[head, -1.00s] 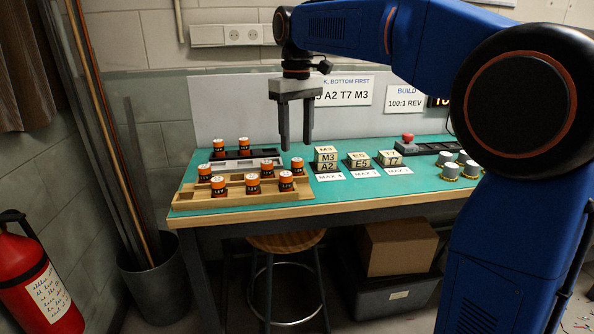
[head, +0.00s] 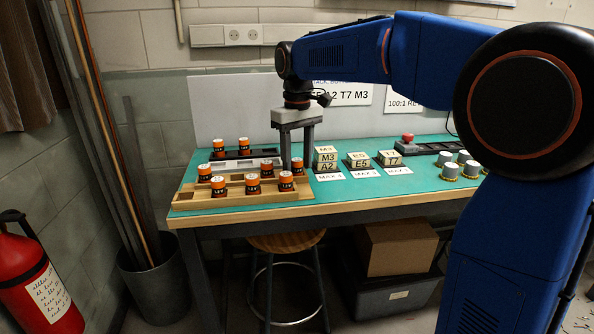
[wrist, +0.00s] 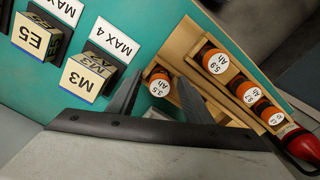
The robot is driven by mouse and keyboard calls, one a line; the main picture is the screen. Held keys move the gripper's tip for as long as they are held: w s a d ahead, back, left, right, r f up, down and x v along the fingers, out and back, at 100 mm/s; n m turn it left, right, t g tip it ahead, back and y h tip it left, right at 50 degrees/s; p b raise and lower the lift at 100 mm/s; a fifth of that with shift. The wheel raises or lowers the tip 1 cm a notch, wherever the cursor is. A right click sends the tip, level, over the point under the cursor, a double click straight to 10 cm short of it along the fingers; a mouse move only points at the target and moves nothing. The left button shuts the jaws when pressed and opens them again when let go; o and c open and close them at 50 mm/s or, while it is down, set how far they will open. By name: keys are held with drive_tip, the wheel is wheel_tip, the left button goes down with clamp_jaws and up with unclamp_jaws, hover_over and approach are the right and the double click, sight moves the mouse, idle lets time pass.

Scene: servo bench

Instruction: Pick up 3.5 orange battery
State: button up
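The 3.5 battery (wrist: 159,84), orange with a white top labelled 3.5 Ah, stands upright between my fingers in the wrist view. In the head view it is the orange battery (head: 297,165) at the right end of the middle row, partly hidden by my gripper. My gripper (head: 298,168) is open, pointing down, with its fingers on either side of that battery. In the wrist view my gripper (wrist: 161,76) shows gaps between the fingers and the battery.
A wooden rack (head: 236,206) holds more orange batteries, including a 5.9 Ah one (wrist: 215,61) near my right finger. Stacked blocks M3 and A2 (head: 327,160) stand close on the right, with E5 blocks (head: 360,163) beyond. The front strip of green mat is clear.

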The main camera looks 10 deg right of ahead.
clamp_jaws()
